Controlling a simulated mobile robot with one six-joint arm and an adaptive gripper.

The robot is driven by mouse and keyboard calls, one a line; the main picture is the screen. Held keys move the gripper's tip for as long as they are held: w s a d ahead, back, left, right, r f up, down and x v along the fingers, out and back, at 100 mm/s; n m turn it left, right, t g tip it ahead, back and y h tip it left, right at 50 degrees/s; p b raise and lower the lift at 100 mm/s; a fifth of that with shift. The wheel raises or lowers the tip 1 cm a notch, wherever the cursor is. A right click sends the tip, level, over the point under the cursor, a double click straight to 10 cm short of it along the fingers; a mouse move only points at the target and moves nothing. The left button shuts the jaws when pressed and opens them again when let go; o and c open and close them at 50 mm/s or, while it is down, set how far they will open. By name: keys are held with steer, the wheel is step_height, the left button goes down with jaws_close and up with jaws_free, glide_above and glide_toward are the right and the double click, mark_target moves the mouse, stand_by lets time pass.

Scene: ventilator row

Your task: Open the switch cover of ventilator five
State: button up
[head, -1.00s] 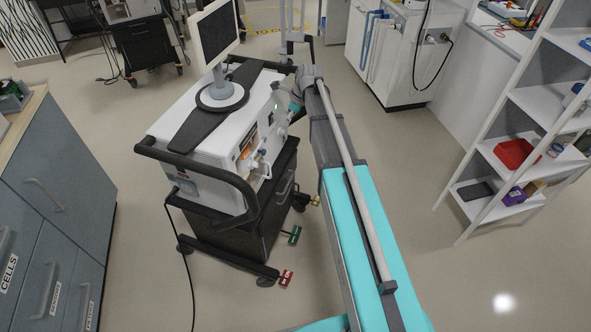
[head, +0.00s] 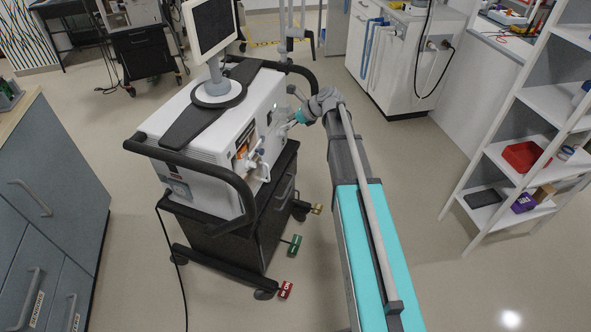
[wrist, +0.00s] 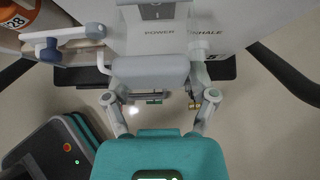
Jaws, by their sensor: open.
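The ventilator (head: 205,135) is a white box with a screen, standing on a dark wheeled cart. My gripper (head: 290,124) is at its right side, small and partly unclear in the head view. In the wrist view the grey switch cover (wrist: 150,72) is a rounded flap under the word POWER on the white panel (wrist: 150,40). My gripper (wrist: 157,78) is open, with its grey fingers on the left and right of the cover. I cannot tell whether they touch it. A dark "5" is partly visible beside the right finger.
A white elbow tube (wrist: 70,40) and an orange canister (wrist: 18,15) are left of the cover. A black rail (head: 235,180) runs around the ventilator. White shelves (head: 520,150) stand right and drawers (head: 45,190) left.

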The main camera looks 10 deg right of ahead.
steer(key=f+t+y+b, duration=0.1)
steer(key=y+b, duration=0.1)
steer(key=b, duration=0.2)
steer(key=w+a+f+t+y+b, duration=0.1)
steer(key=t+y+b, duration=0.1)
steer(key=b, duration=0.3)
steer(key=a+f+t+y+b, duration=0.1)
steer(key=y+b, duration=0.1)
steer(key=b, duration=0.3)
steer(key=shift+w+a+y, duration=0.25)
steer(key=shift+w+y, duration=0.05)
steer(key=shift+w, duration=0.05)
steer(key=shift+s+d+r, duration=0.15)
steer(key=shift+s+d, duration=0.05)
steer(key=shift+d, duration=0.05)
steer(key=v, duration=1.3)
steer(key=s+a+n+g+h+p, duration=0.45)
steer(key=s+a+n+p, duration=0.25)
steer(key=a+n+p, duration=0.3)
steer(key=s+a+r+n+g+h+p, duration=0.2)
steer(key=s+r+n+g+h+p, duration=0.2)
steer(key=s+n+p, duration=0.5)
steer(key=s+r+h+p, duration=0.1)
steer(key=h+p, duration=0.1)
steer(key=p, duration=0.2)
steer(key=shift+s+r+n, duration=0.2)
steer(key=shift+r+n, duration=0.1)
steer(key=shift+n, duration=0.1)
